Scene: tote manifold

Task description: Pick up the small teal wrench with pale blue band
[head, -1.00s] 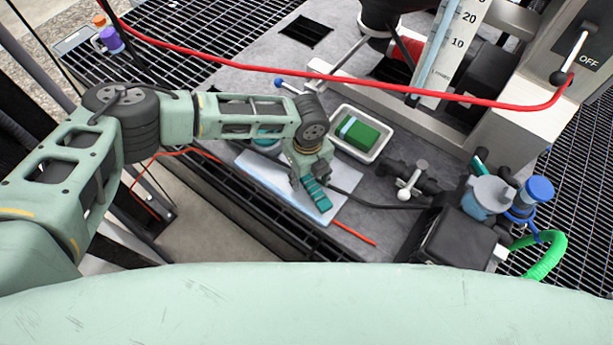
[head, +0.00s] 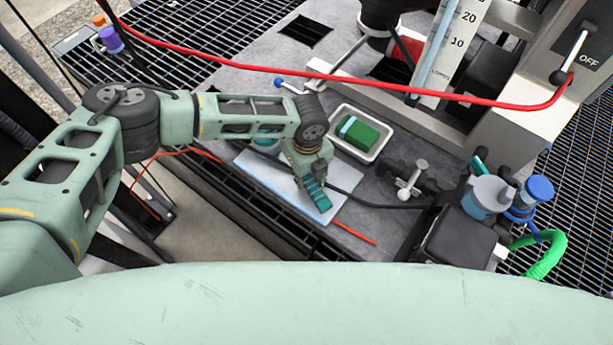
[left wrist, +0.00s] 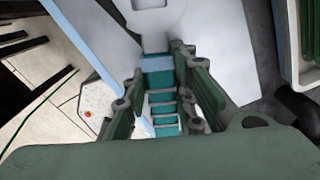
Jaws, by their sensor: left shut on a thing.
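The teal wrench shows in the left wrist view, its teal handle (left wrist: 158,80) crossed by a pale blue band and its light grey head (left wrist: 155,15) pointing away from me. My left gripper (left wrist: 160,105) is shut on the handle, with dark green ribbed fingers on both sides. In the head view, my left gripper (head: 316,198) points down over a pale blue-white board (head: 265,177). The wrench is mostly hidden by the fingers there. I cannot tell whether it still touches the board. My right gripper is out of view.
A white tray (head: 340,143) with a green block (head: 362,134) stands just behind the gripper. A grey valve fitting (head: 412,180) and black cable lie to the right. A red cable (head: 330,88) hangs across the view. The bench's front edge is close by.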

